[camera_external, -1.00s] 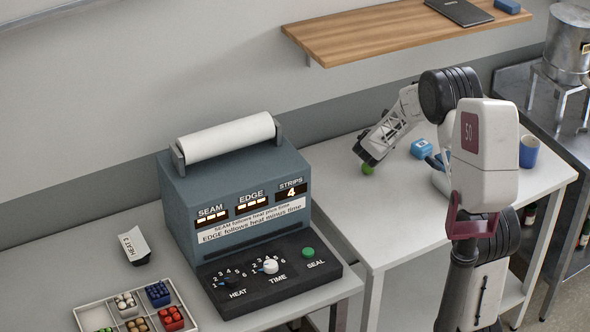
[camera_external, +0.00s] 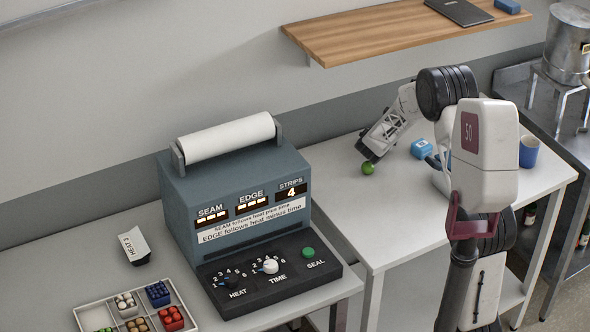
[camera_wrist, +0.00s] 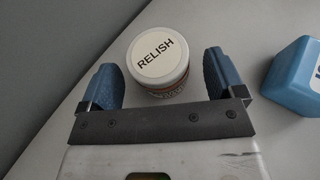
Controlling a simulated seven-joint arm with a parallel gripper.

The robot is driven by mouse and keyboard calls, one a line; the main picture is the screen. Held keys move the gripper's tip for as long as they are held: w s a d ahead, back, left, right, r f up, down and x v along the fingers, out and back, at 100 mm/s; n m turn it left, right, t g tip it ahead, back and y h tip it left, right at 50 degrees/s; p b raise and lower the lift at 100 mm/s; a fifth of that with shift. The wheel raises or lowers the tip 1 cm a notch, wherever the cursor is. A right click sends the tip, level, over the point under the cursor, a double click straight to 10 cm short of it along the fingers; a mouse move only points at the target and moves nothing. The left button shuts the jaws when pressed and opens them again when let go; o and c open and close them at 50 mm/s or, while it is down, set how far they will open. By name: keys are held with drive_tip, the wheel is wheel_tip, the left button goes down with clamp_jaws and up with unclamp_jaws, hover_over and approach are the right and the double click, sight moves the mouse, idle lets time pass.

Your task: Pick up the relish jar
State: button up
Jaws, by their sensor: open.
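The relish jar (camera_wrist: 157,55) shows in the wrist view from above, with a round white lid reading RELISH and a brownish band below. My gripper (camera_wrist: 159,66) is open, its blue fingers apart on the left and right of the jar, with gaps showing at the lid. I cannot tell how far above or beside the jar the fingertips are. In the external view my gripper (camera_external: 369,152) points down near the left end of the right table (camera_external: 345,200).
A small green round thing (camera_external: 368,168) shows just below my gripper. A blue box (camera_external: 422,148) stands to the right and also shows in the wrist view (camera_wrist: 297,77). A blue cup (camera_external: 528,151) is farther right. The sealing machine (camera_external: 235,180) stands left.

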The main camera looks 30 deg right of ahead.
drive_tip(key=shift+x, duration=0.95)
drive_tip(key=c, duration=1.1)
